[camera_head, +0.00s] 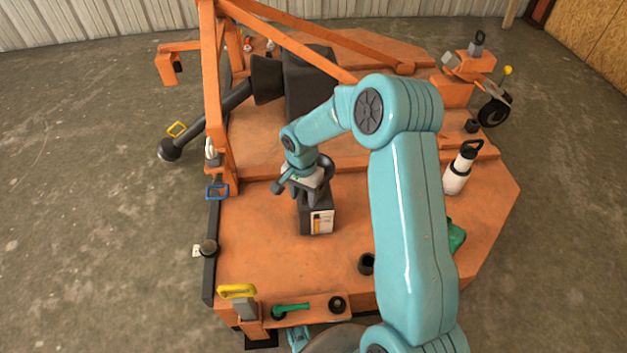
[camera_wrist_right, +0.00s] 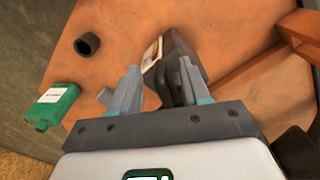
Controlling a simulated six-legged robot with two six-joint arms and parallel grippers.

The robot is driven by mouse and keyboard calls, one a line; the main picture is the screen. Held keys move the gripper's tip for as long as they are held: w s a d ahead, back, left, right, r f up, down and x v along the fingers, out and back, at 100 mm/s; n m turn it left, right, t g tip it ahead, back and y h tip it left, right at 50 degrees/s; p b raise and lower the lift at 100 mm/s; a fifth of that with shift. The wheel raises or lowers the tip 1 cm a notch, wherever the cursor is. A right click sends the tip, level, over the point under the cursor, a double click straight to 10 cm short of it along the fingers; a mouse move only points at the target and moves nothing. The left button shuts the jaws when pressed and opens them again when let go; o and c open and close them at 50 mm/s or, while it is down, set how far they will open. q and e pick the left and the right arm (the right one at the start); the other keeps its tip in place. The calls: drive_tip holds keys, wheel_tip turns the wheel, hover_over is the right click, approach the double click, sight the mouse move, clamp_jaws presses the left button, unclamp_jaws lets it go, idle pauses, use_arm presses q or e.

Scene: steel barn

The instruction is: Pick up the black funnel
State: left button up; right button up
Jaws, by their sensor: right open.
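I cannot make out a clear funnel shape. My right gripper (camera_head: 296,190) is open, directly above or beside a black container with a white and orange label (camera_head: 318,220) on the orange deck. In the right wrist view the fingers of the right gripper (camera_wrist_right: 160,70) stand apart. The black container (camera_wrist_right: 176,48) lies between and beyond them; I cannot tell if they touch it. A dark curved part (camera_head: 326,166) shows just right of the gripper; I cannot tell whether it is a handle or a funnel. My left gripper is not in view.
The orange deck (camera_head: 270,262) also carries a black cup-like piece (camera_head: 367,263), a green bottle (camera_head: 456,236) partly behind my arm, and a white flask (camera_head: 457,175). An orange frame post (camera_head: 212,90) rises behind left.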

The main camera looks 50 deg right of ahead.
drive_tip(key=shift+f, duration=0.7)
clamp_jaws()
drive_tip(key=shift+r, duration=0.1)
